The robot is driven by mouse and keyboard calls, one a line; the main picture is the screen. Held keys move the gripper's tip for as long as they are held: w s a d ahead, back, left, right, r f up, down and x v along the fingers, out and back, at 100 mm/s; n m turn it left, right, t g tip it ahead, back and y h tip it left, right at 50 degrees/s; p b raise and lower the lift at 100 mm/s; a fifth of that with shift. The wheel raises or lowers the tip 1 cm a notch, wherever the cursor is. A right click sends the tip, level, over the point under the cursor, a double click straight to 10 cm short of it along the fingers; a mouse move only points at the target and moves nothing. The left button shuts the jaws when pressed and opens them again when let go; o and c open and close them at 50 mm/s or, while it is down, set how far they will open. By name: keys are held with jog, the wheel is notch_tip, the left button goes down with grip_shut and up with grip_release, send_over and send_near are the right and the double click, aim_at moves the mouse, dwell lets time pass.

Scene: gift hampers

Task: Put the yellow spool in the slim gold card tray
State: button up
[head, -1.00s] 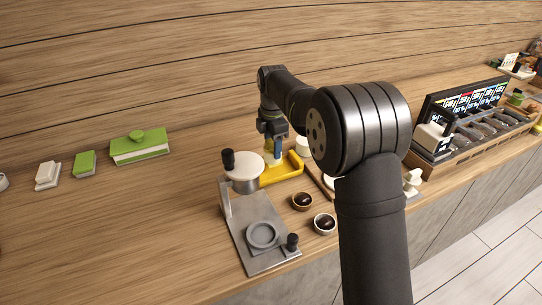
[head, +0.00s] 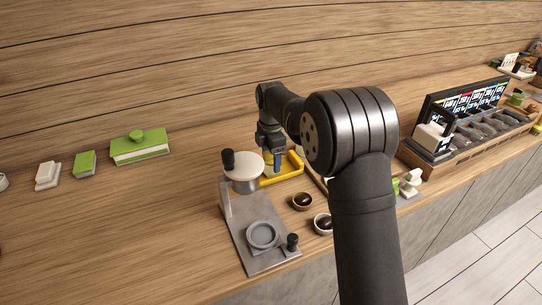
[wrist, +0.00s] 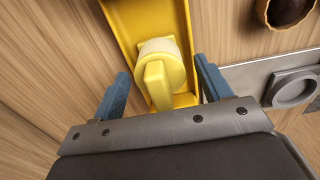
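The slim gold card tray (head: 285,178) lies on the counter behind the metal press; it also shows in the wrist view (wrist: 150,14). The yellow spool (wrist: 158,60), with a pale cream band and a yellow upright part towards me, is inside the tray near its closer end. My gripper (wrist: 160,82) is open, with one blue finger on each side of the spool and a gap on both sides. In the head view my gripper (head: 272,158) is over the tray and hides most of the spool.
A metal press (head: 262,215) with a round cream top stands just in front of the tray. Two small bowls (head: 302,201) with dark contents are to its right. A green-lidded box (head: 139,147) is at the left. A wooden rack (head: 480,135) stands at the right.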

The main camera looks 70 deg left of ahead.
notch_tip(320, 180, up, 12)
jog(key=shift+r, duration=0.2)
dwell(0.4)
jog(key=shift+f, duration=0.1)
notch_tip(320, 180, down, 13)
jog(key=shift+r, duration=2.3)
jog(key=shift+f, duration=0.1)
